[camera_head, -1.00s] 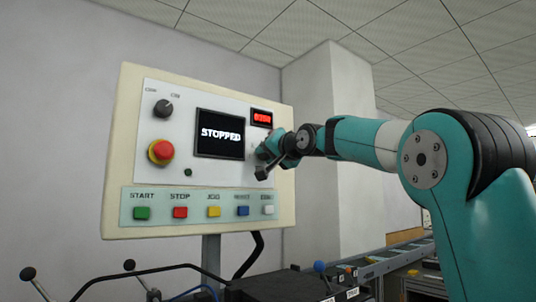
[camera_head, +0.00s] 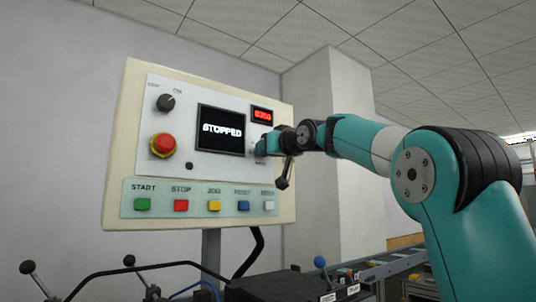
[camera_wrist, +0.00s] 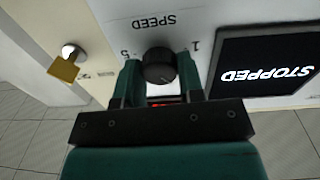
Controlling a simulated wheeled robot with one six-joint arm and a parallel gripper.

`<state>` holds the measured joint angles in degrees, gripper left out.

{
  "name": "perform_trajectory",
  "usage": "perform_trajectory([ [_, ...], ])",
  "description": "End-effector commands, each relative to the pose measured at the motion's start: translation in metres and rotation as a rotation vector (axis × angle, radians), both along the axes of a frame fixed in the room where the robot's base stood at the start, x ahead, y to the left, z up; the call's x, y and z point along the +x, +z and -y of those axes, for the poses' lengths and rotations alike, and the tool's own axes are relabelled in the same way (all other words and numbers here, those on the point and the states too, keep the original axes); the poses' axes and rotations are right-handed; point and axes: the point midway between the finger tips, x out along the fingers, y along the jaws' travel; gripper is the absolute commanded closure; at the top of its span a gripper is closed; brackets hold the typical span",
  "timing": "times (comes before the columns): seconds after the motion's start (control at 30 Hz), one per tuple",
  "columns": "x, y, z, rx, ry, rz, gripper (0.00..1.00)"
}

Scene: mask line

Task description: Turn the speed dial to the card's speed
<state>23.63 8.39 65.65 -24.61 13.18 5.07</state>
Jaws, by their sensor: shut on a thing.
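The speed dial (camera_wrist: 158,66) is a dark round knob on the white panel face. In the wrist view it appears upside down under the word SPEED, with marks 1 and 5 beside it. My gripper (camera_wrist: 160,75) has a finger on each side of the dial and is shut on it. In the head view my gripper (camera_head: 262,147) is at the panel's right side and hides the dial. The black screen (camera_head: 220,130) reads STOPPED; it also shows in the wrist view (camera_wrist: 265,65). A red number display (camera_head: 262,115) sits above my gripper, its digits blurred. I see no card.
The panel (camera_head: 120,190) also carries a black selector knob (camera_head: 166,102), a red emergency button (camera_head: 163,145) and a row of coloured buttons (camera_head: 213,205). A yellow square piece (camera_wrist: 63,70) sits at the panel's edge. A conveyor (camera_head: 385,265) runs at the lower right.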

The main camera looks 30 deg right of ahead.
Motion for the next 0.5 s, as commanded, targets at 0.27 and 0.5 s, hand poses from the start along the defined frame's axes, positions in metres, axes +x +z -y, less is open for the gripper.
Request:
perform_trajectory([
  [0.27,0.0006,-0.0028,0.0010,-0.142,-0.001,0.001,0.88],
  [0.5,0.0006,-0.0021,0.0010,-0.192,-0.002,0.002,0.88],
])
